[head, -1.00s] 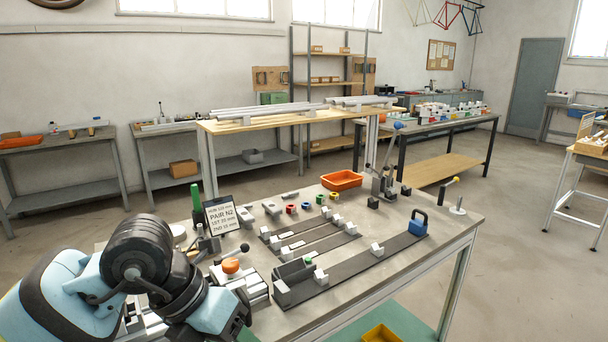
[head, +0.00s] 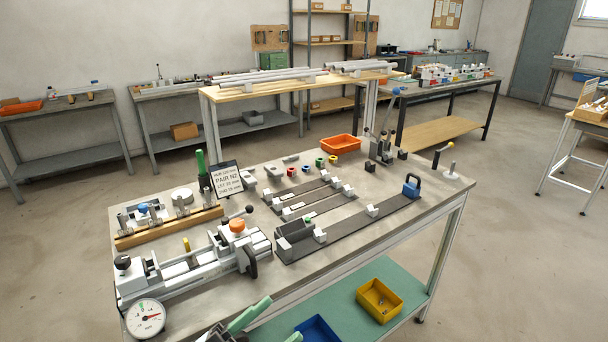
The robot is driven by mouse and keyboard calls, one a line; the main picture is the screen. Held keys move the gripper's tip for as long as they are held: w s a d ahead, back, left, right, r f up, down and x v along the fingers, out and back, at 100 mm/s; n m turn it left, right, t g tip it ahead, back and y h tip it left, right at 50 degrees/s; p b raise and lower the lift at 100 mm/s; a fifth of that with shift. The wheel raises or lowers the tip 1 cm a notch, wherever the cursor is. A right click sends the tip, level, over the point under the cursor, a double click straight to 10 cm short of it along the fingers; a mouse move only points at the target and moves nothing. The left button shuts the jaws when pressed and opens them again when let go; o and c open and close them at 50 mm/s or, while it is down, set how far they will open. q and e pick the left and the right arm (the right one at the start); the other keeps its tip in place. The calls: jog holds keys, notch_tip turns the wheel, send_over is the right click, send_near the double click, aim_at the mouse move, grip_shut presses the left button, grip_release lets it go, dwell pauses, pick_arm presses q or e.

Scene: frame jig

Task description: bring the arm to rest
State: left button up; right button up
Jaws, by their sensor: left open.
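My left gripper (head: 278,320) shows at the bottom edge, low in front of the bench's near edge. Its green fingers stand apart, with nothing seen between them; the rest of it and the arm are cut off by the frame. The workbench (head: 350,226) is above it in the picture. A clamping fixture (head: 190,275) with an orange knob and a round dial gauge (head: 146,318) sits at the bench's near left. My right gripper is not in view.
Dark rail jigs with white blocks (head: 350,232), a sign (head: 227,180), an orange tray (head: 340,144) and a blue-handled block (head: 411,187) stand on the bench. A yellow bin (head: 379,301) and a blue bin (head: 317,330) are on the green lower shelf. Open floor lies to the right.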

pick_arm(q)
jog(key=s+a+f+n+t+y, duration=0.1)
jog(key=s+a+f+n+y, duration=0.15)
jog(key=f+n+y, duration=0.3)
jog(key=s+a+f+n+t+y+p, duration=0.1)
jog(key=a+f+n+y, duration=0.35)
jog(key=f, duration=0.25)
jog(key=s+a+f+n+t+y, duration=0.1)
jog(key=s+a+f+n+y, duration=0.1)
jog(key=a+f+n+y, duration=0.25)
jog(key=s+a+f+n+g+y, duration=0.1)
jog(key=s+a+f+n+g, duration=0.1)
jog(key=s+f, duration=0.5)
jog(key=s+a+f+n+g+y+p, duration=0.1)
jog(key=s+f+n+g+y, duration=0.1)
jog(key=s+f+g, duration=0.2)
jog(key=s+f, duration=0.3)
jog(key=s, duration=0.3)
jog(key=shift+a+f+n, duration=0.15)
jog(key=shift+a+n, duration=0.2)
jog(key=shift+a, duration=0.05)
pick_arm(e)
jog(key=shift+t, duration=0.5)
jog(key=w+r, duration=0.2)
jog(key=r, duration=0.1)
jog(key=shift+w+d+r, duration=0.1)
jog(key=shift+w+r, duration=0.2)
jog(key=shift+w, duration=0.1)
